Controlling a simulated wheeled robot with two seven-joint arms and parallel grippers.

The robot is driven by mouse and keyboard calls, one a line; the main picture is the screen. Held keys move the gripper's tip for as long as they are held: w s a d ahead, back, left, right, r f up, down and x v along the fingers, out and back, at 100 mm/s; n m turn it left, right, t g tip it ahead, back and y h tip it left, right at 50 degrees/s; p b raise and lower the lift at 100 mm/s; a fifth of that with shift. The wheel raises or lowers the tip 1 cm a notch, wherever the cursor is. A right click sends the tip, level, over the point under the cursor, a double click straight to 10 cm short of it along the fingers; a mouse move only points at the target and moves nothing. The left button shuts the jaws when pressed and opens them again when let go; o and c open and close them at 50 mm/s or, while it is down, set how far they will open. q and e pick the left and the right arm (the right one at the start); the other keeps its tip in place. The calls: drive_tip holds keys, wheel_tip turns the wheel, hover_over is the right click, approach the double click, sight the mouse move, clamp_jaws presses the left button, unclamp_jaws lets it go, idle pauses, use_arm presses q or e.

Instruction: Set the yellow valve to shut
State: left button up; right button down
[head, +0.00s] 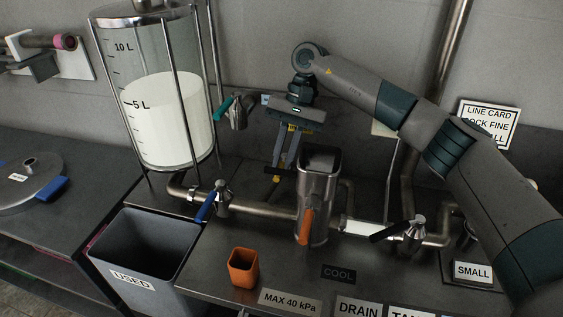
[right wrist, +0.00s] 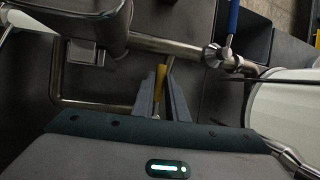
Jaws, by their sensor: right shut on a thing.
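The yellow valve handle (right wrist: 161,76) shows between the fingertips of my right gripper (right wrist: 162,88) in the right wrist view. In the head view a small yellow part (head: 277,178) shows below the fingers of my right gripper (head: 281,166), behind and left of the steel container. The gripper is shut on the handle, its fingers pointing down from above. The valve body is mostly hidden by the fingers and by the dark surroundings, so I cannot tell the handle's exact angle to its pipe. My left gripper is not in view.
A steel container with an orange handle (head: 307,222) stands just right of the gripper. A blue-handled valve (head: 207,206) and a black-handled valve (head: 392,231) sit on the front pipe. A clear tank (head: 155,100) stands left, above a grey bin (head: 150,245). An orange cup (head: 243,268) is in front.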

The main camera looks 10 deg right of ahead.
drive_tip(key=shift+r, duration=0.15)
drive_tip(key=c, duration=1.7)
unclamp_jaws()
drive_tip(key=shift+d, duration=0.1)
drive_tip(key=shift+c, duration=0.2)
